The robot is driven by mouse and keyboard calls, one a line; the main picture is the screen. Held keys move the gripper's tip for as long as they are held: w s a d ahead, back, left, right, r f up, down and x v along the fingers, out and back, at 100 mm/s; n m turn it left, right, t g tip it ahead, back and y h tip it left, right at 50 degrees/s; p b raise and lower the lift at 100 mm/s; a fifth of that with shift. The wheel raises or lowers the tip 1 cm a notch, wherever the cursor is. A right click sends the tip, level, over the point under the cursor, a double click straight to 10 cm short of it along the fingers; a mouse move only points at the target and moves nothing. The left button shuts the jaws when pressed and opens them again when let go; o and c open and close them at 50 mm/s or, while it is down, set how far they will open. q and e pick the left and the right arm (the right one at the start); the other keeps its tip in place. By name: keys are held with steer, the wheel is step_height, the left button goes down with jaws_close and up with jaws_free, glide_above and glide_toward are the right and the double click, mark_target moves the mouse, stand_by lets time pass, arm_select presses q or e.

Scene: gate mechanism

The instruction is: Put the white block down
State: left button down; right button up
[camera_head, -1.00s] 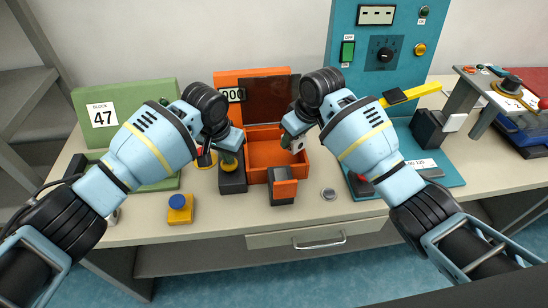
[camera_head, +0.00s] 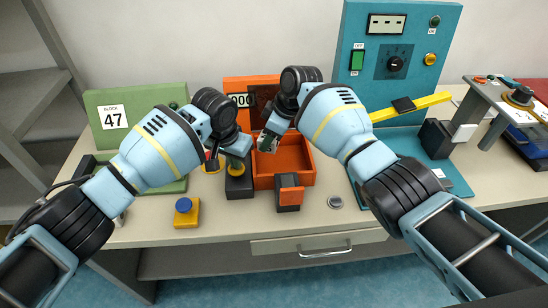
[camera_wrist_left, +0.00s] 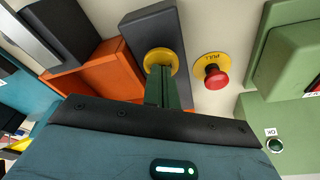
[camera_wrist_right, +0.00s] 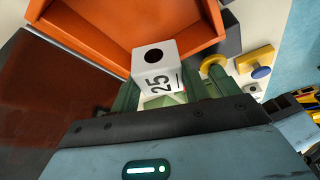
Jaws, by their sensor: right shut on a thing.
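The white block (camera_wrist_right: 155,68), marked 25 with a dark round hole on another face, is between the green fingers of my right gripper (camera_wrist_right: 153,95). In the head view the block (camera_head: 267,143) is small and partly hidden, at the left rear of the orange open box (camera_head: 288,182). The right wrist view shows it in front of the orange box; I cannot tell whether it touches the box. My left gripper (camera_wrist_left: 163,88) has its fingers together over the yellow-ringed part (camera_wrist_left: 160,60) of a dark box (camera_head: 239,186). The fingers hide what is beneath them.
A red PULL button (camera_wrist_left: 216,77) is beside the left gripper. A yellow block with a blue button (camera_head: 186,212), an orange-and-grey block (camera_head: 289,192) and a round metal disc (camera_head: 335,202) stand in front.

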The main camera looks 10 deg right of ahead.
arm_select(q)
steer(key=shift+f, duration=0.1)
arm_select(e)
steer(key=shift+f, duration=3.45)
steer(key=shift+f, duration=0.35)
steer(key=o, duration=1.2)
steer(key=shift+c, duration=0.2)
steer(key=shift+d+r, duration=0.15)
steer(key=shift+r, duration=0.55)
steer(key=v, duration=1.1)
steer(key=shift+r, duration=0.1)
